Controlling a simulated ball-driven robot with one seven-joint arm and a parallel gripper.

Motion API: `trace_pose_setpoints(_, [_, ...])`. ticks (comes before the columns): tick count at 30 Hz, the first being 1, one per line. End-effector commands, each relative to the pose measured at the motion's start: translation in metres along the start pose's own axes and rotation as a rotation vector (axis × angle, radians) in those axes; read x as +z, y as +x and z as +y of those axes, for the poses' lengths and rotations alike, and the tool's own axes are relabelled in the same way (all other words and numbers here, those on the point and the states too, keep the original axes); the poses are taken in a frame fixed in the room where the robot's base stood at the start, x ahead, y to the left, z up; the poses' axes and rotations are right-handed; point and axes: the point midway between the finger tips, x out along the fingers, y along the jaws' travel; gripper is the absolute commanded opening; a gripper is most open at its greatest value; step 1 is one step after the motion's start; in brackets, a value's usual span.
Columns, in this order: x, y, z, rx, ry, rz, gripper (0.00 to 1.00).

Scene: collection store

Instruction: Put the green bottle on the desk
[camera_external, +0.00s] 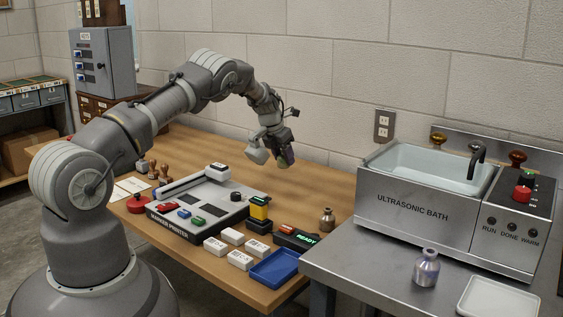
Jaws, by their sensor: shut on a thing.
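My gripper (284,152) is in the air above the wooden desk (312,188), right of the marker printer. It is shut on a small dark thing with a greenish tip, which looks like the green bottle (284,164); my fingers hide most of it. The held bottle is clear of the desk top.
The marker printer (190,225), several white blocks (215,245), a blue tray (275,267) and a brownish bottle (327,221) stand on the desk. A metal bench at right holds the ultrasonic bath (412,212), a silvery bottle (427,269) and a white tray (498,299).

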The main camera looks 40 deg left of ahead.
Motion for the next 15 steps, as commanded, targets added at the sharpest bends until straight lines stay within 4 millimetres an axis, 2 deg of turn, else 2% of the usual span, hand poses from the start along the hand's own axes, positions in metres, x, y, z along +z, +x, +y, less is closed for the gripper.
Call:
trace_pose_setpoints(1, [-0.005, 0.011, 0.000, -0.001, 0.000, 0.001, 0.12])
trace_pose_setpoints(5, [-0.009, 0.024, 0.000, 0.001, 0.001, -0.001, 0.12])
trace_pose_setpoints(11, [-0.023, 0.057, 0.000, 0.001, 0.000, 0.000, 0.12])
trace_pose_setpoints(15, [-0.024, 0.059, 0.000, 0.001, 0.000, -0.002, 0.12])
